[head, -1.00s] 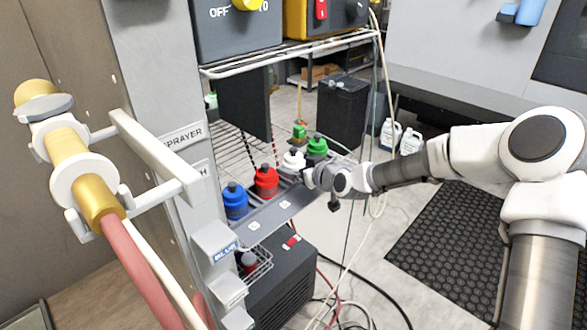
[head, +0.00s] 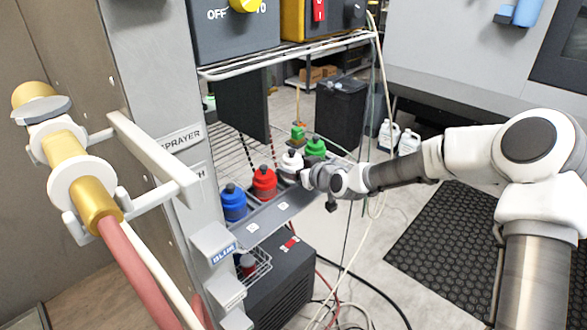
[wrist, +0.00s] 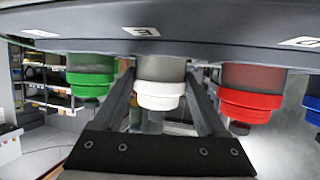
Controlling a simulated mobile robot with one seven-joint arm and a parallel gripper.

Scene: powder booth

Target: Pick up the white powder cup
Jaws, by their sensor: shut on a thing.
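The white powder cup (head: 291,161) with a dark lid stands upright in a row on the grey shelf (head: 268,219). In the wrist view, which looks upside down, the white cup (wrist: 160,92) sits between my two fingers. My gripper (head: 303,177) reaches in from the right and is shut on the white cup. The cup appears level with its neighbours; I cannot tell any gap under it. Its far side is hidden.
The red cup (head: 264,183) and green cup (head: 315,147) stand close on either side of the white one; the blue cup (head: 233,204) is farther left. A wire rack (head: 230,143) lies behind. Hoses and cables hang at the shelf's right end.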

